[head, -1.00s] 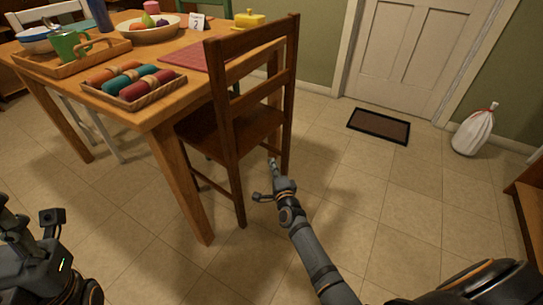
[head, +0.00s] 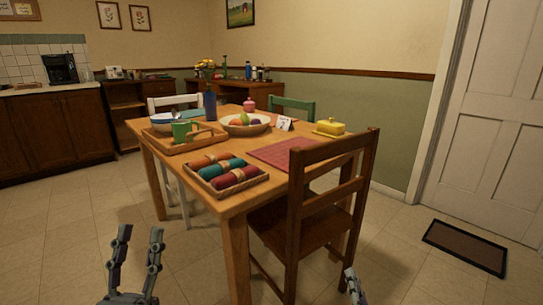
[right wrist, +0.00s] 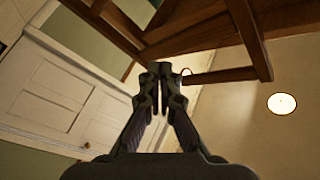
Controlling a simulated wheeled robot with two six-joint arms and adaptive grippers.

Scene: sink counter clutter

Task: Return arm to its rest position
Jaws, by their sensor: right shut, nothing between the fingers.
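My left gripper (head: 136,246) stands at the bottom left of the head view, fingers pointing up and spread apart with nothing between them. It is over the floor, in front of and apart from the wooden table (head: 232,208). My right gripper (head: 353,286) shows only in part at the bottom edge of the head view, low beside the brown chair (head: 300,215). In the right wrist view my right gripper (right wrist: 160,72) has its fingers together and empty. The chair's wooden underside (right wrist: 200,30) fills the top there; I cannot tell whether they touch.
The table holds a tray of rolled cloths (head: 225,177), a tray with a green mug (head: 182,131), a fruit bowl (head: 246,124), a blue bottle (head: 210,103) and a yellow butter dish (head: 331,127). A doormat (head: 465,247) lies by the white door (head: 490,120). Floor at left is clear.

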